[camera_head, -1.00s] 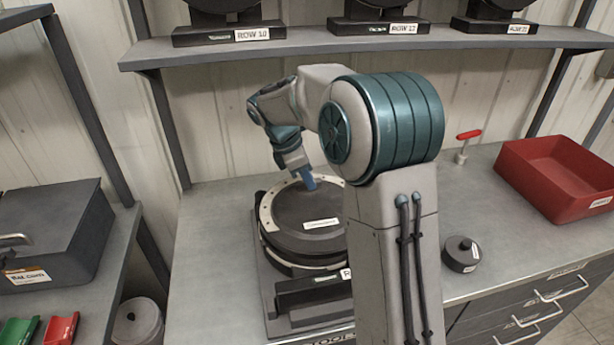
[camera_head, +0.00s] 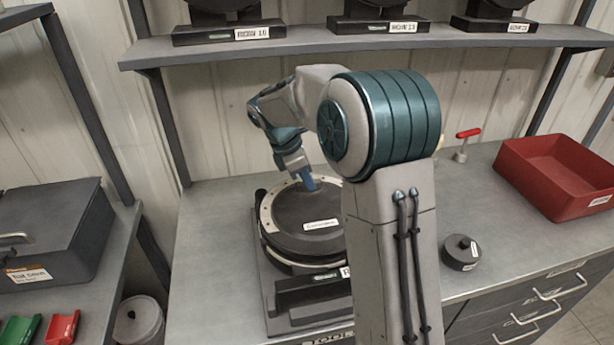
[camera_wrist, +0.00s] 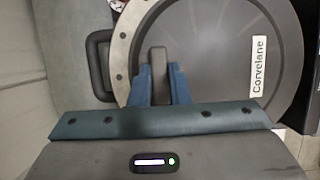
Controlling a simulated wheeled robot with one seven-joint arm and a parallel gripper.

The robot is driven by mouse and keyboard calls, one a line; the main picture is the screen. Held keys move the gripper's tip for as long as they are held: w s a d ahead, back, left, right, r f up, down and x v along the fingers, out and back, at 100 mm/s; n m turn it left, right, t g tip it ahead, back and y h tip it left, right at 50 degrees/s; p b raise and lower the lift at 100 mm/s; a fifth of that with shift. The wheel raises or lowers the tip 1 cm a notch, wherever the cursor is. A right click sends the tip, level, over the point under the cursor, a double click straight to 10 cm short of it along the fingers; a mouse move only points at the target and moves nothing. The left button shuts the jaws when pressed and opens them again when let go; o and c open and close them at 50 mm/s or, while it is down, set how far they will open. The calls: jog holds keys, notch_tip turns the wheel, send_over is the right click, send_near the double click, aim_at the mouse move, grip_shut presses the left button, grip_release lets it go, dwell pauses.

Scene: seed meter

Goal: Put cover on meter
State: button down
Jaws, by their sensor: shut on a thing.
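The meter (camera_head: 275,258) is a round dark unit with a light ring, standing on a dark base on the bench. Its dark round cover (camera_head: 300,215), with a white label, lies over the meter's face; I cannot tell whether it is fully seated. In the wrist view the cover (camera_wrist: 225,70) fills much of the picture, with a pale ring along its left edge. My gripper (camera_head: 308,181) is at the cover's far side. My arm hides the meter's right side.
A red bin (camera_head: 560,175), a small black knobbed disc (camera_head: 460,252) and a red-handled tool (camera_head: 463,143) are on the bench to the right. A shelf (camera_head: 370,45) with several similar units runs above. A grey case (camera_head: 50,230) stands at left.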

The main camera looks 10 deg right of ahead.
jog(key=shift+f+p, duration=0.3)
jog(key=shift+f, duration=0.4)
dwell(1.7)
jog(key=c, duration=1.3)
grip_release()
jog(key=shift+r, duration=0.15)
jog(key=shift+c, duration=0.3)
notch_tip(320, 180, up, 9)
jog(key=p, duration=0.8)
jog(key=shift+r+p, duration=0.2)
jog(key=shift+p, duration=0.1)
jog(key=s+r+m+t+y+b, duration=0.1)
jog(key=s+m+t+y+b, duration=0.2)
jog(key=s+m, duration=1.5)
jog(key=s+y+b, duration=0.1)
jog(key=s, duration=0.8)
jog(key=shift+s+d+r+t, duration=0.15)
jog(key=shift+d+t, duration=0.05)
jog(key=shift+t, duration=0.2)
